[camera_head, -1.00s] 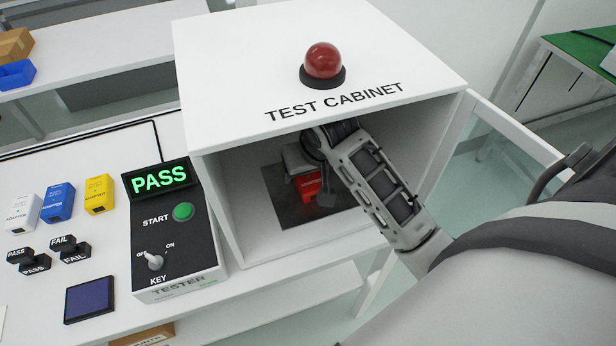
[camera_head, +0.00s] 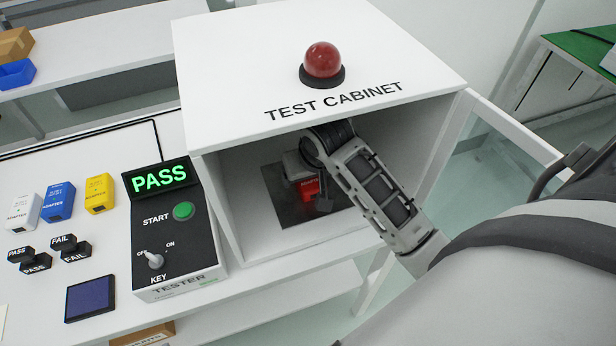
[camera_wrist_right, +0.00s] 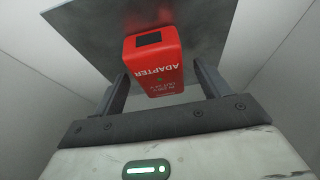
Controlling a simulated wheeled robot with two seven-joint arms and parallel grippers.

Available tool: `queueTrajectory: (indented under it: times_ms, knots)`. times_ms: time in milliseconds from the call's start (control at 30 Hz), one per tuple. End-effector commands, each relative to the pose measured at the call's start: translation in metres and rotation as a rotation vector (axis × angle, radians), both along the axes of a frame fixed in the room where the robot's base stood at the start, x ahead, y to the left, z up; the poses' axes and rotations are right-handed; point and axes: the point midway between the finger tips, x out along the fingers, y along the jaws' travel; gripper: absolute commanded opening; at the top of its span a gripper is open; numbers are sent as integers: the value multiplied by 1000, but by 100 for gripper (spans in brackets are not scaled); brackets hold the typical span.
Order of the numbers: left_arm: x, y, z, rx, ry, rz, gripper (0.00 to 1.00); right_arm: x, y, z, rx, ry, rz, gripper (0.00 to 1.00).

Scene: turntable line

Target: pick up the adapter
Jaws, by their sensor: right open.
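A red adapter (camera_head: 308,187) sits on a dark plate (camera_head: 285,208) inside the test cabinet (camera_head: 230,190). In the right wrist view the red adapter (camera_wrist_right: 153,62) lies between and just beyond the two fingers of my right gripper (camera_wrist_right: 162,85), its label upside down. A gap shows between the fingers and the adapter's sides; the gripper is open. In the head view my right arm reaches into the cabinet and the gripper (camera_head: 312,188) is partly hidden by its wrist. My left gripper is not in view.
White, blue and yellow adapters (camera_head: 59,201) stand on the table at left, near PASS and FAIL stamps (camera_head: 70,248) and a dark blue pad (camera_head: 90,299). The tester (camera_head: 178,240) shows PASS beside the cabinet. The cabinet's walls and roof enclose my right gripper.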

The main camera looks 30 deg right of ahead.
Motion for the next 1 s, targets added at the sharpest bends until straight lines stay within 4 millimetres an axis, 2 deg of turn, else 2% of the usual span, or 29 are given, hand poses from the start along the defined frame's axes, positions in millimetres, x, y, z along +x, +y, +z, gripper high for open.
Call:
queueTrajectory:
  times_ms: [167, 200, 367, 400, 433, 467, 733, 967, 1000]
  knots:
    - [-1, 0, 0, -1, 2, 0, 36, 0, 0, 0, 0, 1, 0, 75]
    - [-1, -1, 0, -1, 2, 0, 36, 0, 0, 0, 0, 1, 0, 70]
    - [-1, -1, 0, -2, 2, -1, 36, 0, 0, 0, 0, 1, 0, 25]
    - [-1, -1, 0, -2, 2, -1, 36, 0, 0, 0, 0, 1, 0, 20]
    - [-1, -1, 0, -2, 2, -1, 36, 0, 0, 0, 0, -1, 0, 20]
    - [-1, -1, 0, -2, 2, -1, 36, 0, 0, 0, 0, -1, 0, 16]
    - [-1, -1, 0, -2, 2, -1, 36, 0, 0, 3, 0, -1, 0, 16]
    - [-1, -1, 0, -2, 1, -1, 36, 3, 4, 23, 0, -6, 8, 16]
    - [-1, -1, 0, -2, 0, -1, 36, 0, 6, 21, 1, 1, 12, 16]
